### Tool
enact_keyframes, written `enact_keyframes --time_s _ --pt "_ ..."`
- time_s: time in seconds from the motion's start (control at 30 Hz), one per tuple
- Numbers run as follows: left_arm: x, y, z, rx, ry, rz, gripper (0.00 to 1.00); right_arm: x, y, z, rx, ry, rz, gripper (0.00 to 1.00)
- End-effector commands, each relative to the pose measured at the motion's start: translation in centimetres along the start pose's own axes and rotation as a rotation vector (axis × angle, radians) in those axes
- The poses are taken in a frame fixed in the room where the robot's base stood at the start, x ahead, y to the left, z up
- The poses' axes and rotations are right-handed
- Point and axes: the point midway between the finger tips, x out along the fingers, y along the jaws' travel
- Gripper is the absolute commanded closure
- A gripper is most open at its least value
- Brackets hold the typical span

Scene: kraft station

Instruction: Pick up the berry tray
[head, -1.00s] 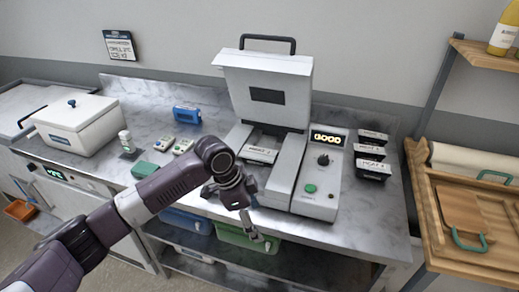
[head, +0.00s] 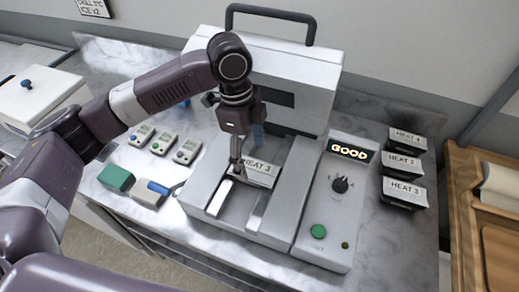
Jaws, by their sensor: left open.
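A small dark tray with a white label reading "HEAT 3" (head: 262,171) sits in the bed of the open grey machine (head: 291,188). No berries can be made out, so I cannot tell whether it is the berry tray. My left gripper (head: 238,172) points down from above at the tray's left end. Its jaws are open, with the fingertips close to the label; I cannot tell whether they touch the tray. The gripper and wrist hide part of the tray and of the raised lid. My right gripper is not in view.
The machine's lid with its black handle (head: 272,12) stands up behind. Its control panel (head: 340,190) shows "GOOD". Several labelled dark trays (head: 403,163) stand to the right. Small timers (head: 162,143), a green block (head: 116,177) and a blue-and-white item (head: 152,192) lie left on the counter.

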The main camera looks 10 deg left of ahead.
Motion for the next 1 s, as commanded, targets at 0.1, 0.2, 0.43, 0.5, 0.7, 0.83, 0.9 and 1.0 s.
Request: enact_keyframes --time_s 0.1,0.2,0.43,0.5,0.7,0.83,0.9,1.0 --pt "0.0 0.2 0.1 0.007 -0.006 0.005 0.28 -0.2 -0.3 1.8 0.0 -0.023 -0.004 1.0" --pt "0.8 0.2 0.1 0.007 -0.006 0.008 0.28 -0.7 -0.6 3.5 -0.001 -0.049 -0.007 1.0" --pt "3.3 -0.1 0.2 0.005 -0.007 0.007 0.28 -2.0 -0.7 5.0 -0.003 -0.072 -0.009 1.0" --pt "4.2 -0.3 0.4 0.005 -0.006 0.009 0.28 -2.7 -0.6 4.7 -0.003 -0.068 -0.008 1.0" --pt "7.1 -0.6 0.5 0.008 -0.006 0.006 0.28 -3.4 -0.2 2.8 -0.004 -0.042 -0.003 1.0" --pt "7.6 -0.6 0.5 0.008 -0.005 0.003 0.28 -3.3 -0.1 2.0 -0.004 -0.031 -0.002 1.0" --pt "7.7 -0.6 0.5 0.008 -0.005 0.002 0.28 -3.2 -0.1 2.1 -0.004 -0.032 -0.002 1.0" --pt "7.7 -0.6 0.5 0.008 -0.005 0.003 0.29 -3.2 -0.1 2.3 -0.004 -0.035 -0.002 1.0"
